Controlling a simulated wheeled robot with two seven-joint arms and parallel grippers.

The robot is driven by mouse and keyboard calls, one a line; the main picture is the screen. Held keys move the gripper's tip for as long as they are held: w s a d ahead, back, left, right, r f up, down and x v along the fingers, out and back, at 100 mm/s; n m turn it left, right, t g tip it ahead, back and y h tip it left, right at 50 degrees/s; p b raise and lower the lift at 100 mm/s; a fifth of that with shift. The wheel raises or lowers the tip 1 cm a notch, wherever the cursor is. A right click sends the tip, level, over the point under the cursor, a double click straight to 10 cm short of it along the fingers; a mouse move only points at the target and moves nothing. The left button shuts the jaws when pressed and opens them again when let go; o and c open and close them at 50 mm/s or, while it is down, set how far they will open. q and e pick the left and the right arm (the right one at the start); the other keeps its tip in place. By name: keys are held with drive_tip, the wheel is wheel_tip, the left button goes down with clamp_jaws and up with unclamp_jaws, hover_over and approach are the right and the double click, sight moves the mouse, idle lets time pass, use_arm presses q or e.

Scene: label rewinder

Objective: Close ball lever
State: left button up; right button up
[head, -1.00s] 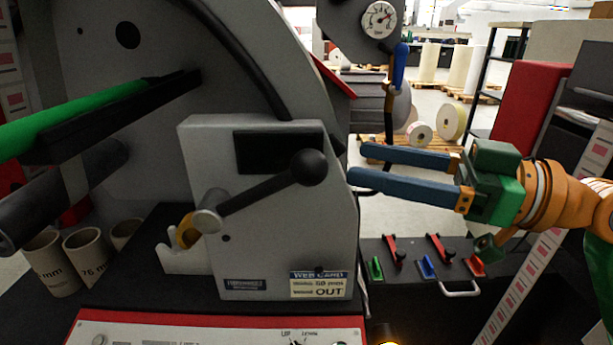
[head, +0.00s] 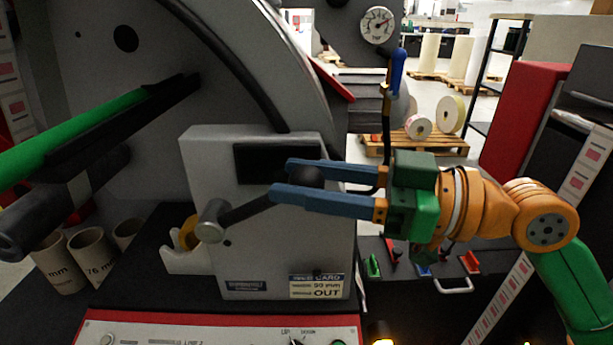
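The ball lever is a dark arm (head: 246,211) with a black ball knob (head: 309,176) on the front of a grey box (head: 212,160). It slants up to the right from a grey hub (head: 210,219). My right gripper (head: 283,178) reaches in from the right. Its two blue fingers are apart, one above and one below the ball, and partly hide it. Whether the fingers touch the ball I cannot tell. My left gripper is not in view.
A green bar (head: 75,131) juts out at the left. Cardboard cores (head: 90,258) and a tape dispenser (head: 188,259) stand left of the box. A control panel (head: 230,331) lies in front.

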clamp_jaws()
idle(1.0)
